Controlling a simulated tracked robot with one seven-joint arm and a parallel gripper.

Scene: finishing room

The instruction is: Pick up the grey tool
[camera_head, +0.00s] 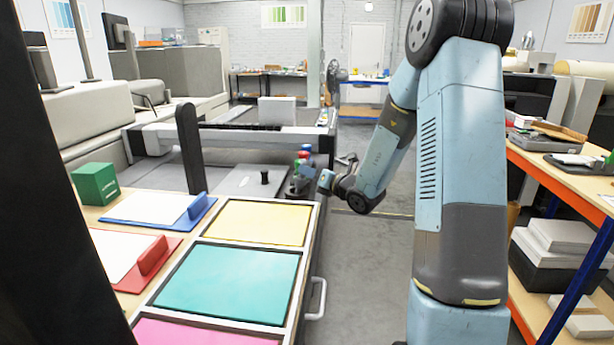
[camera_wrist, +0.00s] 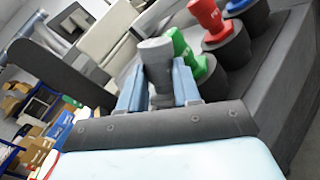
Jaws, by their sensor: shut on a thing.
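The grey tool (camera_wrist: 155,54) stands between the two blue fingers of my gripper (camera_wrist: 158,88) in the wrist view. My gripper is shut on it, and its grey rounded top shows above the fingers. The lower end of the tool is hidden by the fingers and the gripper body. Beside it are a green tool (camera_wrist: 181,46), a red tool (camera_wrist: 209,17) and a blue tool (camera_wrist: 240,6) in dark round holders. In the head view my gripper (camera_head: 325,180) is beside the coloured tools; the grey tool cannot be made out there.
A bench with yellow (camera_head: 258,222), teal (camera_head: 228,283) and pink panels stands at the front left. A black knob (camera_head: 264,177) stands on the grey surface behind it. A shelf (camera_head: 560,180) is at the right. The floor (camera_head: 365,260) between is clear.

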